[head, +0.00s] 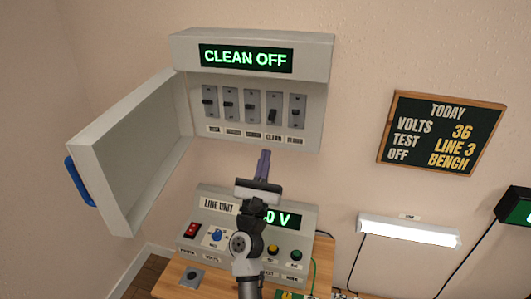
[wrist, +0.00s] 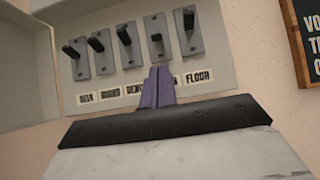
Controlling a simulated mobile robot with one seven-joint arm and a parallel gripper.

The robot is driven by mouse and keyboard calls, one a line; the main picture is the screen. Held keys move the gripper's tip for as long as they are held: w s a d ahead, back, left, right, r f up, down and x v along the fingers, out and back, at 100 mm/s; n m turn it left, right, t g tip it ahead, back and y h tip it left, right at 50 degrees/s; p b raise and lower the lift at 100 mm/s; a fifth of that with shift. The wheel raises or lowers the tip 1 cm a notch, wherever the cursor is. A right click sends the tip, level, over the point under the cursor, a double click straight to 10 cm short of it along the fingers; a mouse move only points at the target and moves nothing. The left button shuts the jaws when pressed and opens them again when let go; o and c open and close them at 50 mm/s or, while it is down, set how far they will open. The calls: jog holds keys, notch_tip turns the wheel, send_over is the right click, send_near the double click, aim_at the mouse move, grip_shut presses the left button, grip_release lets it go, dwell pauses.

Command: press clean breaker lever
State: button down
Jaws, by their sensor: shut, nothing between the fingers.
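The open breaker box (head: 254,82) on the wall holds a row of several dark levers on grey plates. The CLEAN lever (head: 273,116) is second from the right, above its CLEAN label (head: 274,137); its handle sits lower than its neighbours'. The display (head: 246,58) on the box reads CLEAN OFF. My gripper (head: 264,153) is shut and empty, with its purple fingers just below the box. In the wrist view, the fingertips (wrist: 159,72) are below the CLEAN lever (wrist: 156,37) and partly cover its label. The fingers look apart from the lever.
The box's door (head: 135,150) stands open at the left. The FLOOR lever (head: 296,111) is right of CLEAN, and another lever (head: 249,106) is left of it. Below is the line unit (head: 203,218) with a red switch and knobs. A TODAY board (head: 442,133) hangs at right.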

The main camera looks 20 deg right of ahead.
aim_at(272, 115)
jog(key=p+x, duration=0.3)
jog(key=x, duration=0.4)
jog(key=shift+w+d+r, duration=0.2)
jog(key=shift+w+r, duration=0.05)
jog(key=shift+a+r+p, duration=0.1)
jog(key=shift+r+p, duration=0.1)
jog(key=shift+p, duration=0.4)
jog(key=shift+s+g, duration=0.15)
jog(key=shift+g, duration=0.15)
jog(key=shift+p, duration=0.4)
